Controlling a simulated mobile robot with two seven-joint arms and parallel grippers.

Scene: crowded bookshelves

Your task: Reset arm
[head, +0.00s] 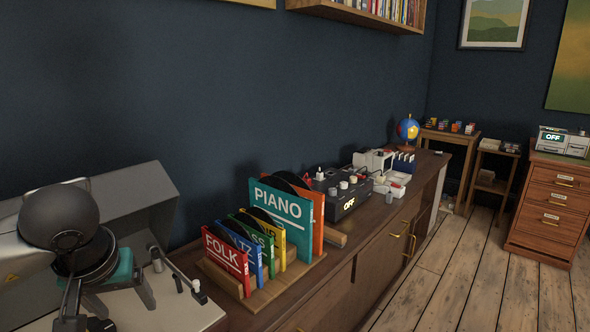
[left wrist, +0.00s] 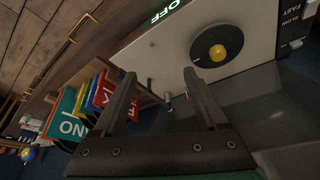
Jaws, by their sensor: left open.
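My left gripper (head: 108,303) is at the lower left of the head view, above the pale top of a record player (head: 190,318). Its dark fingers are spread apart with nothing between them, as the left wrist view (left wrist: 163,85) shows. In that view the player has a black disc (left wrist: 205,50) with a yellow centre. A small metal tonearm (left wrist: 168,101) lies below the fingers; I cannot tell whether they touch it. My right gripper is in neither view.
A wooden rack (head: 258,300) of coloured record sleeves, including PIANO (head: 283,215) and FOLK (head: 225,257), stands right of the player. A wall shelf (head: 360,14) hangs above. The wooden floor (head: 455,275) is clear.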

